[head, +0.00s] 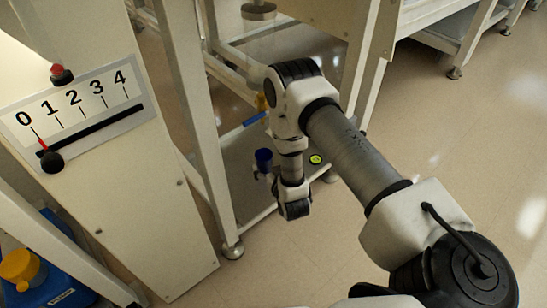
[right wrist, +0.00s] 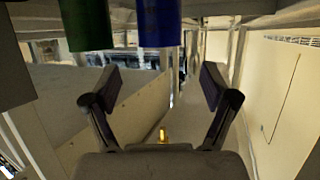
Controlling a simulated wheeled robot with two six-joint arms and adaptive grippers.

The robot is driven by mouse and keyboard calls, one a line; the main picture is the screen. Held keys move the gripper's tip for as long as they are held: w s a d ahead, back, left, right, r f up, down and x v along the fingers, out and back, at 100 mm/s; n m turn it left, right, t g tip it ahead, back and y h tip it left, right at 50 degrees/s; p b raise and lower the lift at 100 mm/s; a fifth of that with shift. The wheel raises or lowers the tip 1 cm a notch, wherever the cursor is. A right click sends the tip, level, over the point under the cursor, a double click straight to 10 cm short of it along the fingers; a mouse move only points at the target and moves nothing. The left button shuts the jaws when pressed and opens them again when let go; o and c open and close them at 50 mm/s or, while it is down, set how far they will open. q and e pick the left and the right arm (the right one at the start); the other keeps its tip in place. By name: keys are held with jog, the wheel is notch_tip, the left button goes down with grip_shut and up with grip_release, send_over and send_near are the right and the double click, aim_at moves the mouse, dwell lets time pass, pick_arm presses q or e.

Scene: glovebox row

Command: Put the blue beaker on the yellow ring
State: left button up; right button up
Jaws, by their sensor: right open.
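The blue beaker (head: 264,156) stands on the low shelf under the bench, just left of my right forearm in the head view. A small yellow-green ring (head: 316,159) with a dark centre lies on the same shelf, to the right of my arm. In the right wrist view the blue beaker (right wrist: 160,23) shows at the top, beyond and above the fingertips, cut by the frame edge. My right gripper (right wrist: 158,82) is open and its jaws are empty. In the head view its fingers are mostly hidden behind the wrist. My left gripper is not in view.
A green cylinder (right wrist: 85,25) is beside the blue beaker in the right wrist view. A white bench leg (head: 203,130) stands left of the shelf. A panel with a 0–4 scale (head: 75,105) and a yellow-capped blue container (head: 55,283) are at left. The floor at right is clear.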

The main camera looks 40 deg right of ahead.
jog(key=s+a+f+n+g+y, duration=0.1)
jog(key=s+a+g, duration=0.3)
jog(key=s, duration=0.6)
jog(key=s+a+f+n+g+y, duration=0.1)
jog(key=s+a+g, duration=0.3)
jog(key=s, duration=0.6)
jog(key=s+a+f+n+g+y+p, duration=0.1)
jog(key=s+g, duration=0.4)
jog(key=s, duration=0.5)
jog(key=a+f+y, duration=0.1)
jog(key=a, duration=0.1)
jog(key=shift+s+a+g+y, duration=0.2)
jog(key=shift+a+g+y, duration=0.1)
jog(key=shift+a, duration=0.1)
